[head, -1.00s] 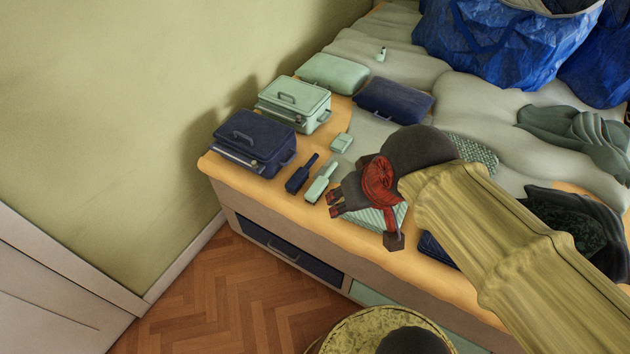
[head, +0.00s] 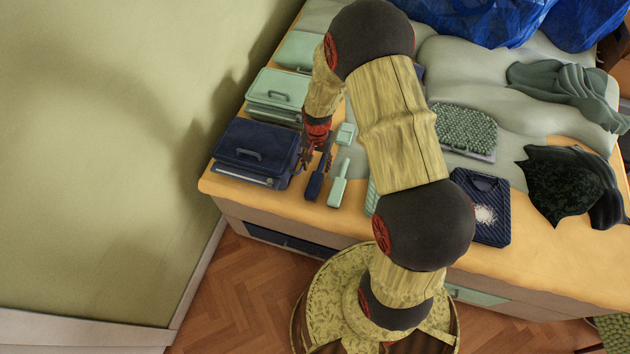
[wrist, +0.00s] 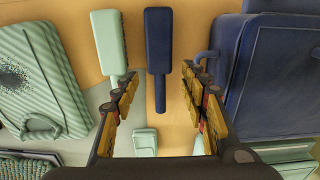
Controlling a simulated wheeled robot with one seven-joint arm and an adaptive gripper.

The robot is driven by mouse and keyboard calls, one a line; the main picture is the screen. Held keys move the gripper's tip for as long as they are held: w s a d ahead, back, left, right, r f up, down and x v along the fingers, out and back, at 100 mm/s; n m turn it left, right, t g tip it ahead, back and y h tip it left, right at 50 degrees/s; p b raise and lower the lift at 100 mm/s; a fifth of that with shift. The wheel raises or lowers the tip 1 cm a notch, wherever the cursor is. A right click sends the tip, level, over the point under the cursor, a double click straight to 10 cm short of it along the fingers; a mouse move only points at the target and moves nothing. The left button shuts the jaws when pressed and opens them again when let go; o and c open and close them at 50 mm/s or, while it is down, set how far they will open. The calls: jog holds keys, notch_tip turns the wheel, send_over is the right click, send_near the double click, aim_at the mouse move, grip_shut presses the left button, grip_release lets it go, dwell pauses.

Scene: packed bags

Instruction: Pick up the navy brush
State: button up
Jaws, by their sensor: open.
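The navy brush (head: 315,184) lies on the wooden top between the navy case and the mint brush. In the wrist view the navy brush (wrist: 158,50) has its wide head at the top and its handle pointing down between my fingers. My gripper (head: 318,158) is open and empty above the handle end of the brush. In the wrist view my gripper (wrist: 161,85) has its two fingers on either side of the handle, apart from it. The height left between the fingers and the brush is hard to judge.
The mint brush (wrist: 108,42) lies close beside, near one finger. The navy case (head: 254,150) stands close on the other side. A small mint box (head: 346,133) lies behind. A navy striped item (head: 482,205) lies to the right.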

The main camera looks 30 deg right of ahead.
aim_at(317, 176)
notch_tip(317, 176, down, 3)
jog(key=shift+s+d+f, duration=0.1)
jog(key=shift+s, duration=0.05)
jog(key=shift+w+f+b, duration=0.15)
jog(key=shift+f+b, duration=0.45)
jog(key=shift+f, duration=0.9)
jog(key=shift+w+f+b, duration=0.1)
jog(key=shift+f+b, duration=0.45)
jog(key=shift+f, duration=0.95)
jog(key=shift+c, duration=0.9)
jog(key=c, duration=0.7)
jog(key=shift+c, duration=0.9)
